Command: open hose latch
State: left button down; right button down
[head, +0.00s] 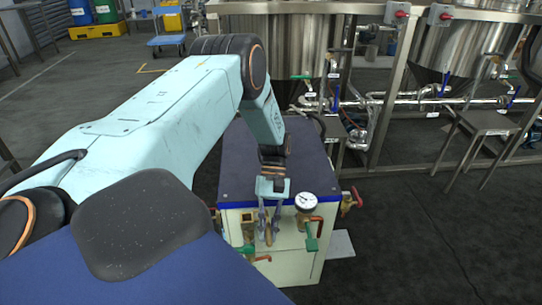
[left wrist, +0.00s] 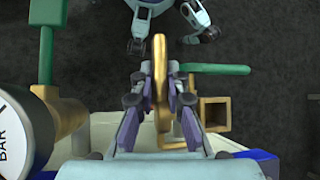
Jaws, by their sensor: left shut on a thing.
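A brass latch piece (left wrist: 160,75) stands between the fingers in the left wrist view; I take it for the hose latch. My left gripper (left wrist: 160,90) is shut on it, with one grey-purple finger on each side. In the head view my left gripper (head: 269,232) points down at the front face of a cream cabinet (head: 295,265) with a dark blue top. The latch is mostly hidden by the fingers there. My right gripper is in neither view.
A round gauge (head: 305,202) and a green-handled valve (head: 312,242) sit right of the gripper. A square brass fitting (left wrist: 214,113) is close beside the fingers. Another green handle (left wrist: 215,69) lies near. A red-handled valve (head: 355,198) sticks out at the right. Steel tanks (head: 275,45) stand behind.

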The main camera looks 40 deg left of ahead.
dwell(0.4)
pick_arm(q)
jog(key=c, duration=1.6)
grip_release()
jog(key=shift+r, duration=0.1)
jog(key=v, duration=1.2)
jog(key=shift+s, duration=0.15)
